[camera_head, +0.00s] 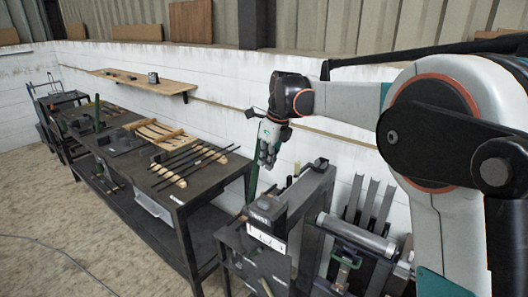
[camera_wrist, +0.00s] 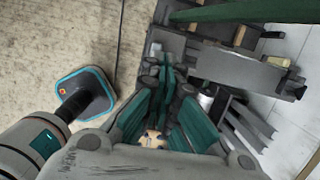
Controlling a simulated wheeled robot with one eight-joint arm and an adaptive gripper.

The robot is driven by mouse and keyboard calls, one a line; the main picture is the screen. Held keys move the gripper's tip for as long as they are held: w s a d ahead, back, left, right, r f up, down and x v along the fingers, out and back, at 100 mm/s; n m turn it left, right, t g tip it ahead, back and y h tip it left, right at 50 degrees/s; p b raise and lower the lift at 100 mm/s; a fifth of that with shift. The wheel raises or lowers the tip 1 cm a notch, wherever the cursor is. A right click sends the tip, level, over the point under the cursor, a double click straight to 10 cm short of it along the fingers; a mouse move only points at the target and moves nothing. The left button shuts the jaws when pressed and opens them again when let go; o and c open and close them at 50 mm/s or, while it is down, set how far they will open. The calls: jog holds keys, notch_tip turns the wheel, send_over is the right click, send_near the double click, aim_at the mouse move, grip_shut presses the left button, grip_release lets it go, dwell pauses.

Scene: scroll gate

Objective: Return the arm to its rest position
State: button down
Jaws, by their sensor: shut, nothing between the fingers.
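My gripper (camera_head: 268,157) hangs at the end of my raised arm, in the middle of the head view, fingers pointing down. It is above and a little left of a dark machine stand, apart from it. In the wrist view my gripper (camera_wrist: 160,75) shows grey and green fingers drawn together with nothing held. My white and grey arm fills the right side of the head view.
A dark workbench (camera_head: 190,190) with long dark rods and a wooden rack (camera_head: 155,133) stands left. The machine stand (camera_head: 268,210) and a rack of grey bars (camera_head: 370,205) are below. A wooden shelf (camera_head: 140,80) is on the white wall. Open floor (camera_head: 60,235) lies left.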

jog(key=s+d+n+t+b, duration=0.1)
jog(key=s+d+n+b, duration=0.2)
jog(key=s+d+n, duration=0.45)
jog(key=s+d+n+t+b, duration=0.25)
jog(key=s+d+n, duration=0.2)
jog(key=s, duration=0.65)
jog(key=s+d+f+n+t+h+b, duration=0.1)
jog(key=s+d+f+n+b, duration=0.2)
jog(key=s+f+n, duration=0.3)
jog(key=s+d+f+n+t+h+b, duration=0.1)
jog(key=s+d+f+n+b, duration=0.2)
jog(key=s+f+n, duration=0.4)
jog(key=s+f, duration=0.2)
jog(key=s, duration=0.3)
jog(key=shift+s+d+f, duration=0.15)
jog(key=shift+s+f, duration=0.1)
